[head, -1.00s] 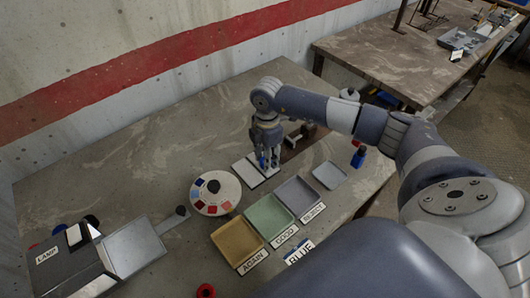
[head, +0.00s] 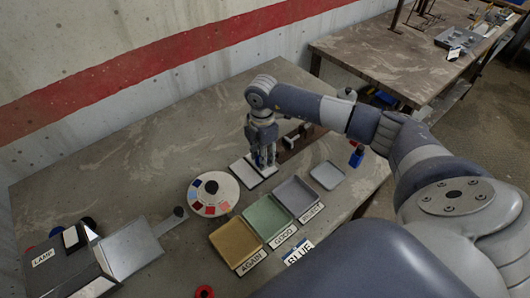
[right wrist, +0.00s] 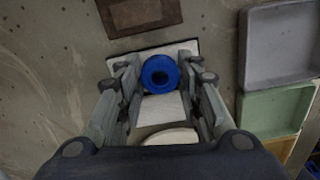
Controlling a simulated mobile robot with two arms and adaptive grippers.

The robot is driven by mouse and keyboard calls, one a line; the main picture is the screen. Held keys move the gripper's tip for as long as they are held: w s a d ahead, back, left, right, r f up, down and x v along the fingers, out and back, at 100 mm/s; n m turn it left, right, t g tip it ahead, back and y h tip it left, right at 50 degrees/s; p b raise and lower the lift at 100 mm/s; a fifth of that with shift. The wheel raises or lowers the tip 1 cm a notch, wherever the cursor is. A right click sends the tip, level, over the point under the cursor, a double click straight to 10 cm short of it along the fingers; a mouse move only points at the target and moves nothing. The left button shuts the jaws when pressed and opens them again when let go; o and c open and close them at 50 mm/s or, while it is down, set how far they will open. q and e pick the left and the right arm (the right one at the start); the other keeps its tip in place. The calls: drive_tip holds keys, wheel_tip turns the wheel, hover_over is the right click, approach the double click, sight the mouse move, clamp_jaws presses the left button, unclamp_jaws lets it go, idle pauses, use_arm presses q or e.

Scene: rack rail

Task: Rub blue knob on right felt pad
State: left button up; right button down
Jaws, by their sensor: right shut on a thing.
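The blue knob (right wrist: 160,74) is a round blue piece with a dark hole in its middle. My right gripper (right wrist: 158,68) is shut on it, one finger on each side. In the head view the right gripper (head: 263,163) points down over the right part of the white felt pads (head: 243,174). In the right wrist view a white felt surface (right wrist: 164,109) shows around and below the knob. I cannot tell whether the knob touches the felt, as its underside is hidden. My left gripper is not in view.
Trays labelled AGAIN (head: 235,245), GOOD (head: 266,222) and REJECT (head: 295,197) stand in front, with a grey tray (head: 327,175) to the right. A round colour dial (head: 213,196) and a lamp box (head: 70,268) are left. A brown block (right wrist: 139,14) lies beyond the pads.

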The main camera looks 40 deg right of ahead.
drive_tip(key=shift+w+a+b, duration=0.15)
drive_tip(key=shift+w+b, duration=0.65)
drive_tip(key=shift+w, duration=0.9)
drive_tip(key=shift+s+p, duration=0.55)
drive_tip(key=shift+s+d+p, duration=0.2)
drive_tip(key=shift+s+p, duration=1.15)
drive_tip(key=shift+s, duration=0.95)
drive_tip(key=shift+w+a+b, duration=0.2)
drive_tip(key=shift+w+b, duration=1.35)
drive_tip(key=shift+w, duration=1.3)
drive_tip(key=shift+s+p, duration=0.5)
drive_tip(key=shift+s+d+p, duration=0.2)
drive_tip(key=shift+s+p, duration=1.25)
drive_tip(key=shift+s, duration=0.9)
drive_tip(key=shift+r, duration=0.1)
wheel_tip(320, 180, up, 6)
drive_tip(key=p, duration=0.4)
drive_tip(key=shift+p, duration=0.3)
